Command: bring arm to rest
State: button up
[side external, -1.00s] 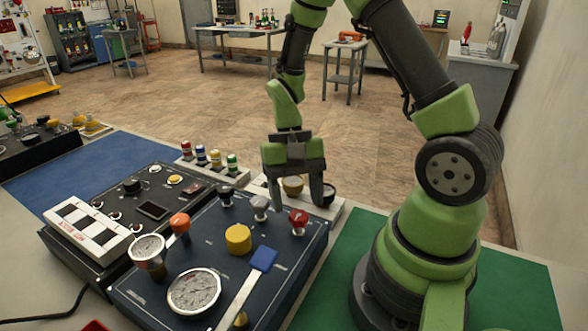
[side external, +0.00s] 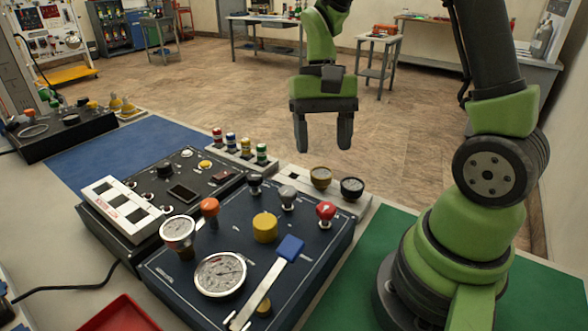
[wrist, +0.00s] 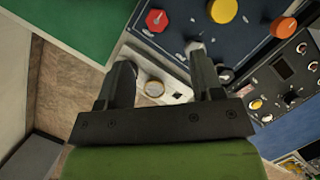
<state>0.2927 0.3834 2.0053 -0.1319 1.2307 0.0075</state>
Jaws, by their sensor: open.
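My gripper (side external: 323,133) is open and empty, raised above the rear of the bench with its fingers pointing down. The dark blue oxygen panel (side external: 215,242) lies in front of the gripper, with a red knob (side external: 326,211), a grey knob (side external: 287,195), a yellow knob (side external: 265,227), an orange knob (side external: 209,207), a blue-handled lever (side external: 289,248) and a large dial (side external: 220,275). The gripper touches none of these.
A pale strip (side external: 365,203) behind the panel carries two small round gauges. Colour-banded plugs (side external: 231,143) stand in a rack to its left. A second dark panel (side external: 149,178) sits left. A green mat (side external: 395,225) lies by my base; a red tray (side external: 120,318) is at front.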

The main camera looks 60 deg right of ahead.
jog(key=s+a+r+n+t+h, duration=0.1)
jog(key=s+a+r+n+t, duration=0.3)
jog(key=r, duration=0.8)
jog(key=s+a+t, duration=0.2)
jog(key=s+t, duration=0.2)
jog(key=t, duration=0.1)
jog(key=shift+s+a+n+t, duration=0.2)
jog(key=shift+s+n+t, duration=0.1)
jog(key=shift+n, duration=0.1)
